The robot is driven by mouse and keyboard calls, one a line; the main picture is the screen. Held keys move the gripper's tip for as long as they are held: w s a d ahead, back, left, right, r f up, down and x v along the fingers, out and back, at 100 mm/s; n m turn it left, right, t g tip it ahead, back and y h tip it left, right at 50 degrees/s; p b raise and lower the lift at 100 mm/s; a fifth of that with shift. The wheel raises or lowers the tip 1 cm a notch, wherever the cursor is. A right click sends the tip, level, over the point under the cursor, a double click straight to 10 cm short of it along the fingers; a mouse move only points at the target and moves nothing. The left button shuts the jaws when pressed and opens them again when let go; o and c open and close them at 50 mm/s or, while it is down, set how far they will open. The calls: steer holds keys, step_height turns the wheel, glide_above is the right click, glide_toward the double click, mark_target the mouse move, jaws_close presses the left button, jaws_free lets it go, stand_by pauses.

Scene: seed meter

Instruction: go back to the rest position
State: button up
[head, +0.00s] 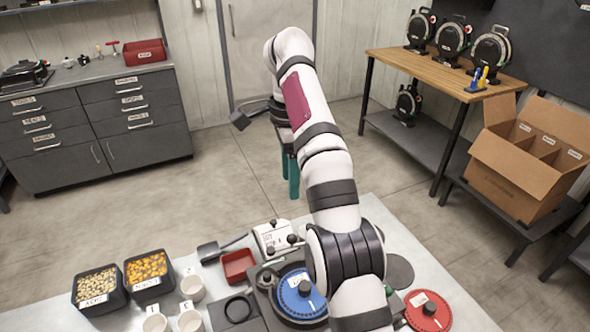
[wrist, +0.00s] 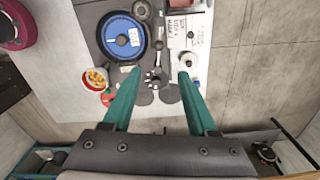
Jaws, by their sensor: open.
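My gripper (head: 291,180) hangs over the floor beyond the far edge of the light table (head: 215,229), with its teal fingers pointing down. In the wrist view my gripper (wrist: 159,76) shows two teal fingers spread apart with nothing held between them. The seed meter with its blue disc (head: 300,293) is on the table, partly hidden by my arm. The blue disc also shows in the wrist view (wrist: 124,38).
Two black seed bins (head: 100,299) (head: 144,290), white cups (head: 191,319) and a small red tray (head: 240,265) stand left of the meter. A red disc (head: 427,312) lies right. A wooden bench (head: 410,60) and cardboard box (head: 510,180) are at right. Floor is open behind the table.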

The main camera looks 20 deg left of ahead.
steer(key=s+d+r+n, duration=0.2)
steer(key=s+d, duration=0.2)
steer(key=d, duration=0.5)
steer(key=s+d+r+n, duration=0.2)
steer(key=s+d, duration=0.3)
steer(key=d, duration=0.4)
steer(key=s+d+f+y, duration=0.1)
steer(key=s+d+f, duration=0.2)
steer(key=s+f, duration=0.3)
steer(key=s+d+f+n, duration=0.1)
steer(key=s+d+f, duration=0.3)
steer(key=s, duration=1.1)
step_height(320, 180, down, 3)
steer(key=shift+f+n+y, duration=0.1)
steer(key=shift+n+y, duration=0.2)
steer(key=shift+y, duration=0.1)
